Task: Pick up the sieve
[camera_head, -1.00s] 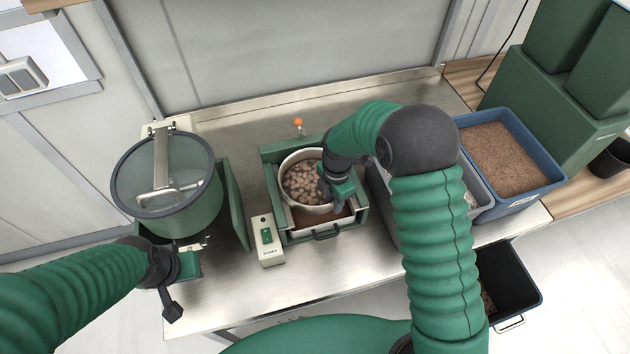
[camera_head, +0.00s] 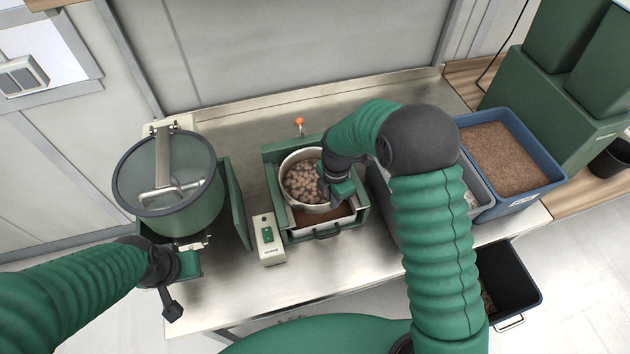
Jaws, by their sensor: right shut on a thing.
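The sieve (camera_head: 287,165) is a round, pale-rimmed pan holding several brown lumps. It sits in the green shaker frame (camera_head: 273,195), above a tray of dark soil (camera_head: 318,218). My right gripper (camera_head: 338,197) is at the sieve's right front rim and is shut on it; its fingertips are partly hidden by the hand. I cannot tell whether the sieve is clear of the frame. My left gripper (camera_head: 172,300) is at the lower left, away from the sieve, beside the green drum; its finger opening is not clear.
A green drum with a clear lid (camera_head: 185,210) stands at the left. A white control box (camera_head: 268,240) is beside the frame. A grey bin (camera_head: 380,190) and a blue bin of brown grain (camera_head: 553,172) stand at the right. A black bin (camera_head: 525,280) is below the table edge.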

